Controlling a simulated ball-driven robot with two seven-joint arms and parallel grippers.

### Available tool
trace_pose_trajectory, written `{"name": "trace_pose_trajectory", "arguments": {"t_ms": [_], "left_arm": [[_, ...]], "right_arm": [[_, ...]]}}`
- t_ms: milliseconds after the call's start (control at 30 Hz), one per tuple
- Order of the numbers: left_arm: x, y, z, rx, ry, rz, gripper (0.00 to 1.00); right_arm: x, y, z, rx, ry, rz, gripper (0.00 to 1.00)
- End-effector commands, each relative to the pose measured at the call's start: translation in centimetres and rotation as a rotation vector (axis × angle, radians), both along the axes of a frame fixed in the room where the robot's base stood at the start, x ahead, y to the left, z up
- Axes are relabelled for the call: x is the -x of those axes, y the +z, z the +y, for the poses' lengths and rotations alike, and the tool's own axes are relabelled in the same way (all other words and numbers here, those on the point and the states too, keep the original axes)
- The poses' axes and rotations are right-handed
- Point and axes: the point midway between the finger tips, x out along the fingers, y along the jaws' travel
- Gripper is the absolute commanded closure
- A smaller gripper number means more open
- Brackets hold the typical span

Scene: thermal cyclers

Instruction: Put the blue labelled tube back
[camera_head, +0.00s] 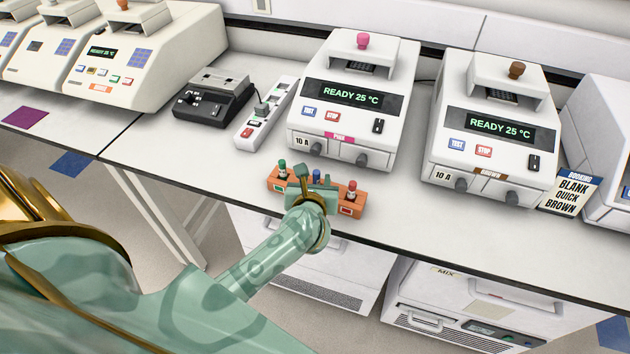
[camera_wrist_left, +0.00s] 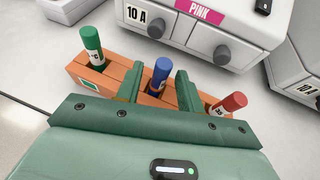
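The tube's lower end is hidden in the rack. A green-capped tube (camera_wrist_left: 92,46) stands left in the rack and a red-capped tube (camera_wrist_left: 229,104) right. My right gripper is out of view.
The rack sits near the bench's front edge. Behind it stands the PINK cycler (camera_head: 345,110), with the BROWN cycler (camera_head: 490,125) to its right. A power strip (camera_head: 265,115) and black device (camera_head: 213,98) are behind left. Bare bench (camera_head: 150,150) lies left of the rack.

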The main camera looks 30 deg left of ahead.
Motion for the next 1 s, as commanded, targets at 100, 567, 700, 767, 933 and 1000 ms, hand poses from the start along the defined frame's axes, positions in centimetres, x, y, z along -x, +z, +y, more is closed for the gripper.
{"name": "trace_pose_trajectory", "arguments": {"t_ms": [100,567,700,767,933,1000], "left_arm": [[0.6,0.5,-0.3,0.002,-0.001,0.000,0.62],[8.6,4.2,-4.3,0.003,0.000,0.002,0.62],[9.7,4.7,-4.8,0.000,0.000,0.001,0.62],[9.9,4.8,-4.9,0.000,0.000,0.000,0.62],[10.0,4.9,-4.9,-0.001,0.000,0.000,0.62],[9.9,4.6,-4.8,-0.031,-0.007,0.004,0.62]], "right_arm": [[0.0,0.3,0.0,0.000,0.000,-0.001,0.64],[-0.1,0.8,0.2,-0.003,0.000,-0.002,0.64],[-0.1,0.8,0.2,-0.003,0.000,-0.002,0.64],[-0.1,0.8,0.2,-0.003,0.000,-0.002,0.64],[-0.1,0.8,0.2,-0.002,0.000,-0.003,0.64],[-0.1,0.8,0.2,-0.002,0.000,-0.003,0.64]]}}
